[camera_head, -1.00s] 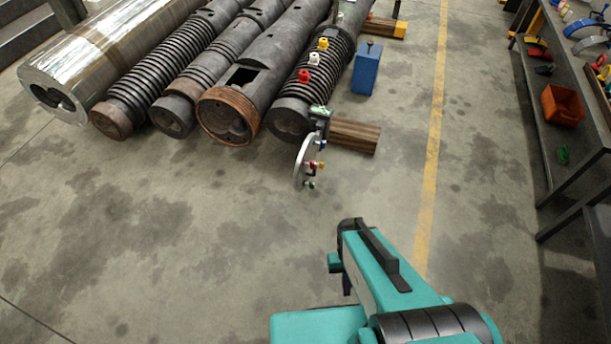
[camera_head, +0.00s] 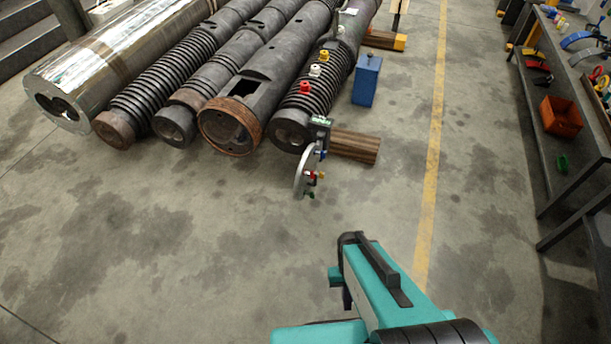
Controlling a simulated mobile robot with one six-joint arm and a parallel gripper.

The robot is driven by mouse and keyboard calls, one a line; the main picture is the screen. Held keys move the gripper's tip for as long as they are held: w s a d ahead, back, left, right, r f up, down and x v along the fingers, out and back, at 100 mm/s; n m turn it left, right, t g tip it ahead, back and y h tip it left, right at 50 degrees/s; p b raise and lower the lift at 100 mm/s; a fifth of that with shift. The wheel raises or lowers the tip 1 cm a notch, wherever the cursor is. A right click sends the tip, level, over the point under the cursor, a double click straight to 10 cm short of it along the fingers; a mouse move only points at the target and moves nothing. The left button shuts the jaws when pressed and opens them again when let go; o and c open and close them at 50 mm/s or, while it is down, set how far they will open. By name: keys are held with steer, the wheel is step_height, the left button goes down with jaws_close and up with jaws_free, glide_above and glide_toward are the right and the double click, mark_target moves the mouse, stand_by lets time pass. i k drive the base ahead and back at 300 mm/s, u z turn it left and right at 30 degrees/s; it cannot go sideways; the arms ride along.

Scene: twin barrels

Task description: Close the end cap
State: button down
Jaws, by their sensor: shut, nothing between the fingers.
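The end cap (camera_head: 305,172) is a pale metal disc seen nearly edge-on. It stands swung open in front of the rightmost barrel (camera_head: 289,135), joined near a bracket (camera_head: 320,131) at the barrel's right side. Small red, blue and green fittings sit on the cap's right side. The barrel's dark end is uncovered. My teal and black arm reaches up from the bottom of the picture, below and right of the cap, with clear floor between them. I cannot make out my gripper's fingers; the arm hides that end.
Several other barrels lie side by side to the left. A wooden block (camera_head: 355,146) lies just right of the cap, and a blue box (camera_head: 367,80) stands behind it. A dark bench (camera_head: 555,175) with an orange bin (camera_head: 561,117) runs along the right. The middle floor is open.

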mark_target(308, 162)
steer(key=u, duration=1.2)
steer(key=i, duration=1)
steer(key=z, duration=0.05)
